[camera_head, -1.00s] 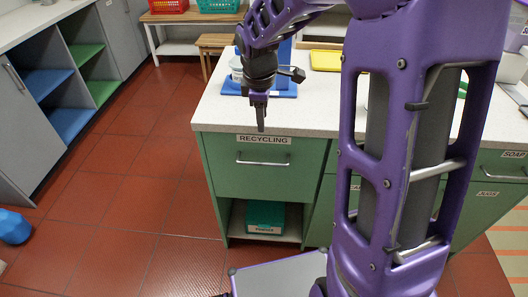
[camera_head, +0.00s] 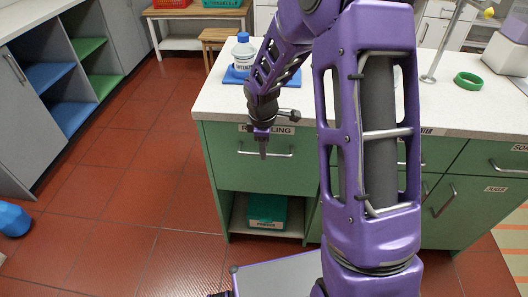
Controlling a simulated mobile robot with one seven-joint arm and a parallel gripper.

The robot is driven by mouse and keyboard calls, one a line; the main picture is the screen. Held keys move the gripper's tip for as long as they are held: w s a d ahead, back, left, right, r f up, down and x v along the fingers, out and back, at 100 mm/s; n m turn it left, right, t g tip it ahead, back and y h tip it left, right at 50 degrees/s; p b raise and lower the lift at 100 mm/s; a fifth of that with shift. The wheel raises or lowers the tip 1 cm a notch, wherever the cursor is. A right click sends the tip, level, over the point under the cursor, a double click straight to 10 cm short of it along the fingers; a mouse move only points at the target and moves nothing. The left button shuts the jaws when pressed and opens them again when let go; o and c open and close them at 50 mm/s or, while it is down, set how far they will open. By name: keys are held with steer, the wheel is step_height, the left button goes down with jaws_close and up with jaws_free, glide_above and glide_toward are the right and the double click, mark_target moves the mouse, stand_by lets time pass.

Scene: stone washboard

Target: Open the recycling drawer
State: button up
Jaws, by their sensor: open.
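The recycling drawer (camera_head: 225,170) is a green front at the left end of the island, closed flush with the cabinet. Its label is partly hidden behind my gripper. A silver bar handle (camera_head: 280,155) runs across its upper part. My gripper (camera_head: 263,155) points down in front of the drawer, with its fingertips overlapping the handle in this view. It is open and seems to hold nothing. I cannot tell whether the fingers touch the handle or stand apart from it.
The white counter (camera_head: 215,100) overhangs the drawer and bears a blue-capped bottle (camera_head: 243,52) on a blue tray. Below the drawer is an open shelf with a green box (camera_head: 267,211). My arm hides the island's middle.

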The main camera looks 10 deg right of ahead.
steer(key=shift+w+f, duration=0.2)
steer(key=shift+f, duration=0.65)
steer(key=shift+c, duration=0.3)
jaws_close()
stand_by(0.6)
